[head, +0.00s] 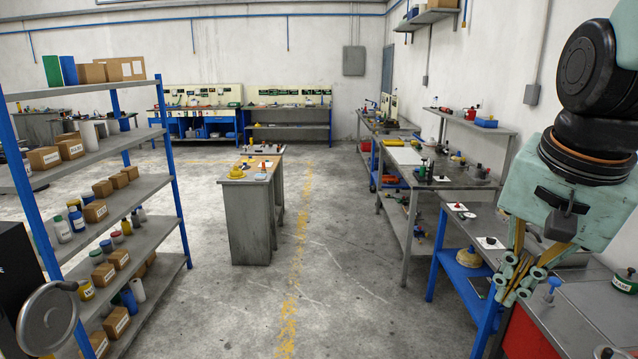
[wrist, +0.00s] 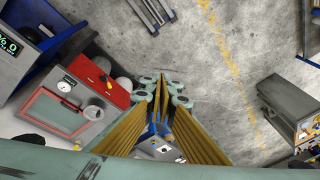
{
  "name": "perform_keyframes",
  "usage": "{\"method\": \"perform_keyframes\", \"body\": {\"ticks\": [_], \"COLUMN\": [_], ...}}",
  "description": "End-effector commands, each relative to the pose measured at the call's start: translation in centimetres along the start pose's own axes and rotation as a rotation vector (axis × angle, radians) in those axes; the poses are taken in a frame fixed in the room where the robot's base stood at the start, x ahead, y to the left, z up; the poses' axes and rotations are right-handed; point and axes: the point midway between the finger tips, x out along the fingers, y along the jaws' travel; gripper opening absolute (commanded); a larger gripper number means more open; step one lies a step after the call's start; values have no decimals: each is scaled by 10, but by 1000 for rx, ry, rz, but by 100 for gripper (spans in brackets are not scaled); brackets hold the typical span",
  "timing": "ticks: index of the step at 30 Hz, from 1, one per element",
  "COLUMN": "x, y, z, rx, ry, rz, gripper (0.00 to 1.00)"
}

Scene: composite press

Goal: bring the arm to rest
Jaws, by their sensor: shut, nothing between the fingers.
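My gripper (head: 516,290) hangs at the right of the head view, pointing down, with the arm folded above it. Its fingers are together and hold nothing. In the wrist view my gripper (wrist: 160,82) is seen along its tan fingers, whose tips meet over the floor. In the head view it shows in front of the right-hand bench; I cannot tell how far above the bench it is.
A red machine (wrist: 75,100) stands left of the fingers in the wrist view. A shelf rack (head: 95,213) with boxes and bottles fills the left of the head view. A grey cabinet (head: 250,225) stands mid-room. The floor (head: 345,250) between is clear.

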Motion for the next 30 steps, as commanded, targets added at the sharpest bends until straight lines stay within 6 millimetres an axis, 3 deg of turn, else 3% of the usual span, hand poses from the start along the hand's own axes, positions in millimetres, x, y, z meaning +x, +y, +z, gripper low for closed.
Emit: {"method": "perform_keyframes", "body": {"ticks": [21,30], "x": [-48,-56], "y": [28,45], "z": [120,155], "rx": [-576,-761], "ry": [15,24], "rz": [-55,-73], "gripper": [0,0]}}
